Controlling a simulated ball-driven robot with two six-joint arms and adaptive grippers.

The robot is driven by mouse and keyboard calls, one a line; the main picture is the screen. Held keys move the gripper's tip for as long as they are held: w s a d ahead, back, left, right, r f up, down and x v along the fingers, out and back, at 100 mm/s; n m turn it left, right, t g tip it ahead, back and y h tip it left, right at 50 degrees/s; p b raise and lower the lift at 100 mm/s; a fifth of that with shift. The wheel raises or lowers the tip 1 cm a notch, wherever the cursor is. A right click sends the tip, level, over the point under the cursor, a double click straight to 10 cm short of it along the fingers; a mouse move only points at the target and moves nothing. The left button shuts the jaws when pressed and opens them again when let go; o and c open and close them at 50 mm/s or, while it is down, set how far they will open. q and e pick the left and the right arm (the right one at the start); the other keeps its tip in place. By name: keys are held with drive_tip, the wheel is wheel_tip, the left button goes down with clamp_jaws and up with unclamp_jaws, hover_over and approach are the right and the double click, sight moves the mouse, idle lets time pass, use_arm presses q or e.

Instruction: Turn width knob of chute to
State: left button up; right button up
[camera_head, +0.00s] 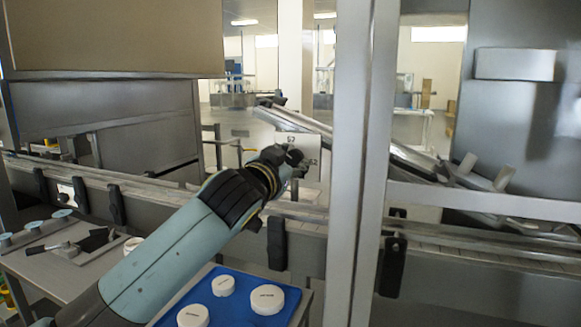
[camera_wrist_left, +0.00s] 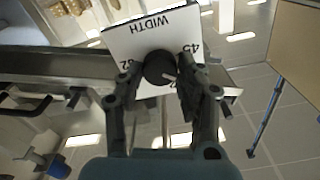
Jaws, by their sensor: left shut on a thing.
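The width knob (camera_wrist_left: 160,68) is a round black knob with a pale pointer mark, in the left wrist view. It sits on a white plate (camera_wrist_left: 133,35) printed "WIDTH", "45" and what looks like "62" or "82", appearing upside down there. My left gripper (camera_wrist_left: 157,85) has its two fingers on either side of the knob and is shut on it. In the head view, my left gripper (camera_head: 285,160) reaches the white plate (camera_head: 300,146) beside the chute (camera_head: 370,150) and hides the knob. My right gripper is not in view.
A grey upright post (camera_head: 350,200) stands right of my left arm. The conveyor rail (camera_head: 150,196) runs across, with black brackets. A blue tray (camera_head: 242,306) with white round lids (camera_head: 267,299) lies below my arm. A metal table (camera_head: 45,268) is at left.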

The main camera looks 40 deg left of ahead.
use_arm(q)
drive_tip(key=n, duration=0.2)
drive_tip(key=n+b, duration=0.1)
drive_tip(key=n, duration=0.2)
drive_tip(key=shift+f+n+b, duration=0.25)
drive_tip(key=shift+n+b, duration=0.05)
drive_tip(key=shift+b, duration=0.05)
drive_tip(key=shift+n+b, duration=0.6)
drive_tip(key=shift+n, duration=1.7)
drive_tip(key=o, duration=1.1)
drive_tip(key=shift+r, duration=0.1)
drive_tip(key=shift+o, duration=0.2)
drive_tip(key=v, duration=1.2)
